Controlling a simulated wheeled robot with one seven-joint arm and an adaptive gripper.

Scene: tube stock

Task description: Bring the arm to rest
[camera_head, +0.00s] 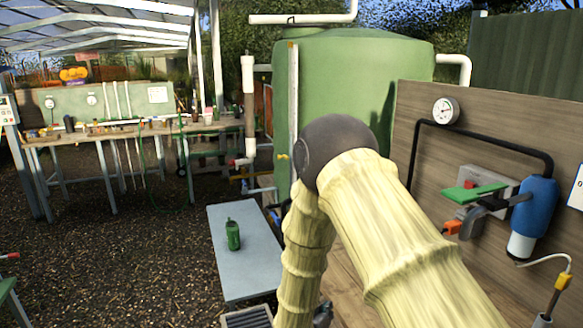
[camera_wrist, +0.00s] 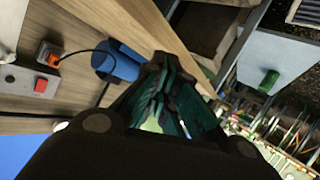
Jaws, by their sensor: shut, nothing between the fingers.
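My arm, in pale ribbed yellow covers with a dark round elbow joint, fills the lower middle of the head view. The elbow is raised and the forearm hangs down from it. My gripper (camera_wrist: 165,85) shows in the wrist view as dark linkages with teal finger pads, shut and empty. It holds nothing and no object is seen touching it. In the head view my gripper is mostly hidden behind the arm, so its exact place there is hard to tell.
A grey bench (camera_head: 250,262) with a green bottle (camera_head: 233,235) is left. Open gravel (camera_head: 120,250) lies further left.

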